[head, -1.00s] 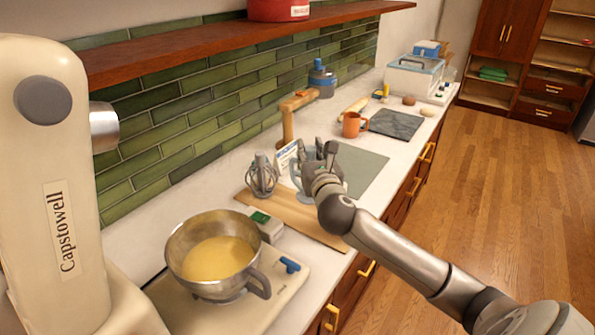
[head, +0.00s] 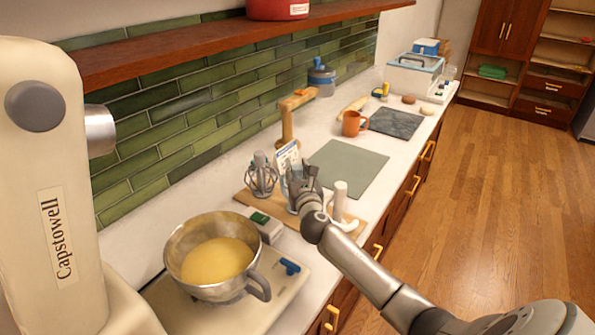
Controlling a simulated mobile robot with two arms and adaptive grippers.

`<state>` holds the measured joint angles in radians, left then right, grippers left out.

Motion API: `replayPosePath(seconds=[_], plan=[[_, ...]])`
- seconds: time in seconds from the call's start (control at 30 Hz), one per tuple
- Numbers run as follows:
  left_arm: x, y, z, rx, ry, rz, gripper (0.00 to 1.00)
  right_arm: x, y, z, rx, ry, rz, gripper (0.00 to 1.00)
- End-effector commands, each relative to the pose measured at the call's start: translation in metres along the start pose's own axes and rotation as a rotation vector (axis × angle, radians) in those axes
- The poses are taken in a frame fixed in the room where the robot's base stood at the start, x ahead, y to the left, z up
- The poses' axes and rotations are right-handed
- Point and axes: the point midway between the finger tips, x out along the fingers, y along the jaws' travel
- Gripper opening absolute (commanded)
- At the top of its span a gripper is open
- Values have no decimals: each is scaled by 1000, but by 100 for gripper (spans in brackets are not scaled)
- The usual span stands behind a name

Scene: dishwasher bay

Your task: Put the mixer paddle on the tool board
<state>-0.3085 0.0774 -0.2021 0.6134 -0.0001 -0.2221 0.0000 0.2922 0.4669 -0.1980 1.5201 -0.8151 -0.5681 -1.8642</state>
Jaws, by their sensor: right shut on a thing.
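The tool board (head: 252,204) is a pale wooden board on the white counter. A wire whisk (head: 262,177) stands at its left end and a white dough hook (head: 340,202) at its right end. My right gripper (head: 302,180) is over the board between these two tools. It is shut on the mixer paddle (head: 291,196), a grey piece mostly hidden behind the fingers. I cannot tell whether the paddle touches the board. My left gripper is not in view.
A steel bowl of yellow batter (head: 216,262) stands in front of the board, beside the cream mixer (head: 62,170). A small card (head: 287,156) and a wooden stand (head: 288,118) are behind. A grey-green mat (head: 345,168) lies clear beyond; an orange mug (head: 353,123) is farther back.

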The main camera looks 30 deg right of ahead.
Motion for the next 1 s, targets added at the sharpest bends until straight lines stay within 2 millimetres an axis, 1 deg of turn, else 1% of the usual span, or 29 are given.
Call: replayPosePath(seconds=[0.13,0.23,0.27,0.4,0.43,0.7,0.8,0.87,1.0], plan=[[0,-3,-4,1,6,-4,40,0,0,1,0,-2,0,0],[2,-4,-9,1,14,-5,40,0,0,-2,0,-1,0,0],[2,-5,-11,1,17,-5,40,0,0,-3,0,0,0,30],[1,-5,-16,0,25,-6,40,0,0,-2,0,0,0,48],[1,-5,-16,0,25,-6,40,0,0,-2,0,0,0,50],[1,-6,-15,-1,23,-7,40,0,0,-2,1,0,0,50],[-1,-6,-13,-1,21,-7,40,-1,0,2,1,0,0,50],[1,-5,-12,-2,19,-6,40,-5,0,0,0,0,1,50],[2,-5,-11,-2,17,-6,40,-24,0,-2,0,1,3,50]])
